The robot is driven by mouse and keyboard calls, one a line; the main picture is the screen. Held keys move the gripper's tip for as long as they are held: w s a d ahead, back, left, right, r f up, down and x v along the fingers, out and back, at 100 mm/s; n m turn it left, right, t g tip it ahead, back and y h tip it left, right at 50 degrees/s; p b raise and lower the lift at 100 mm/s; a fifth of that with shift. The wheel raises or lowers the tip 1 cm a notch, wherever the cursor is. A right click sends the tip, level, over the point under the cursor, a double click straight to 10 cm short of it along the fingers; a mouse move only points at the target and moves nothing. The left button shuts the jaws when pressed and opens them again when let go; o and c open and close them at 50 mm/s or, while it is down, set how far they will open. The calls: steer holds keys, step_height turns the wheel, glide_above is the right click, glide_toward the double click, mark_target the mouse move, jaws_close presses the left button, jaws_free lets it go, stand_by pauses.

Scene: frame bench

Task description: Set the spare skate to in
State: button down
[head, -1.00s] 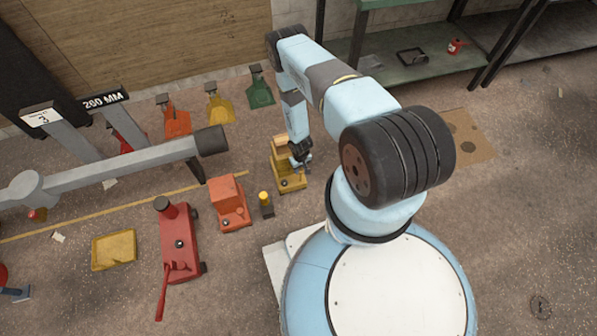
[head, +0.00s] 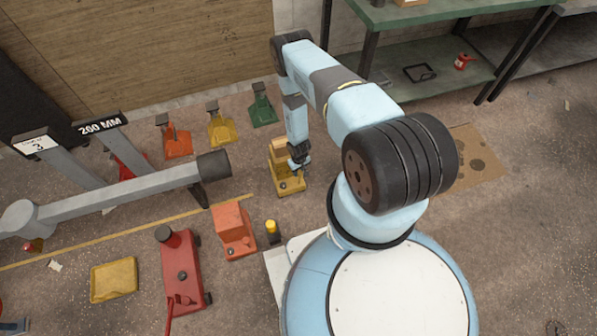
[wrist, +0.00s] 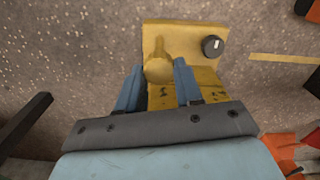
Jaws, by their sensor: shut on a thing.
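A yellow skate (head: 289,187) with a dark round knob on its top is in the middle of the head view, under the end of my arm. In the wrist view the yellow skate (wrist: 184,35) shows its flat plate, a black dial (wrist: 212,46) with a white mark, and an upright yellow post (wrist: 158,68). My gripper (wrist: 158,82) is shut on the post, one blue finger on each side; it also shows in the head view (head: 299,164). I cannot tell whether the skate's underside touches the floor.
An orange skate (head: 233,232), a small yellow-topped post (head: 271,230) and a red jack (head: 181,275) stand nearer me. Orange (head: 176,143), yellow (head: 220,129) and green (head: 264,112) stands line the back. A grey frame beam (head: 130,195) lies left.

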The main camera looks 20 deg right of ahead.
steer(key=shift+w+d, duration=0.1)
steer(key=shift+w, duration=0.3)
steer(key=c, duration=1.1)
jaws_free()
steer(key=o, duration=0.4)
steer(key=shift+s, duration=0.15)
steer(key=shift+c, duration=0.2)
steer(key=shift+r, duration=0.1)
step_height(320, 180, up, 14)
steer(key=shift+f, duration=0.25)
